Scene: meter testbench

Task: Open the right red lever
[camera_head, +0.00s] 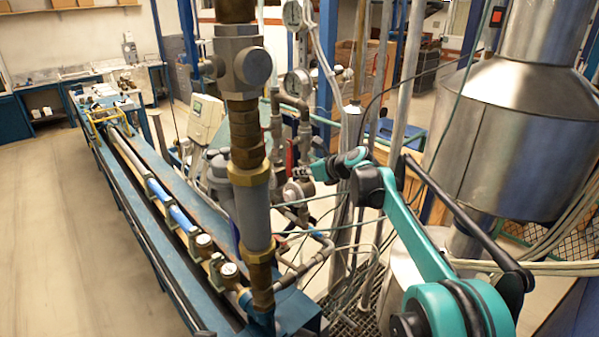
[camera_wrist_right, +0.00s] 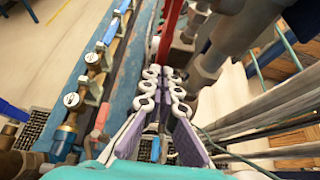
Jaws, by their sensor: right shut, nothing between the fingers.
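A red lever (camera_head: 290,158) shows as a narrow upright strip among the grey pipes and valves in the middle of the head view, partly hidden by pipework. In the right wrist view, a long red bar (camera_wrist_right: 171,30), seemingly this lever, runs from the top edge down to just beyond the fingertips. My right gripper (camera_wrist_right: 161,73) is shut and empty, with its tips close to the bar's lower end; I cannot tell whether they touch. In the head view, the right gripper (camera_head: 316,171) is small and dark beside the valves, right of the lever. My left gripper is not in view.
A thick brass-and-grey vertical pipe (camera_head: 254,205) stands in front, left of the lever. The long blue bench (camera_head: 150,225) with round meters (camera_head: 204,243) runs to the left. Grey vertical poles (camera_head: 403,80) and a large metal tank (camera_head: 515,120) stand to the right.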

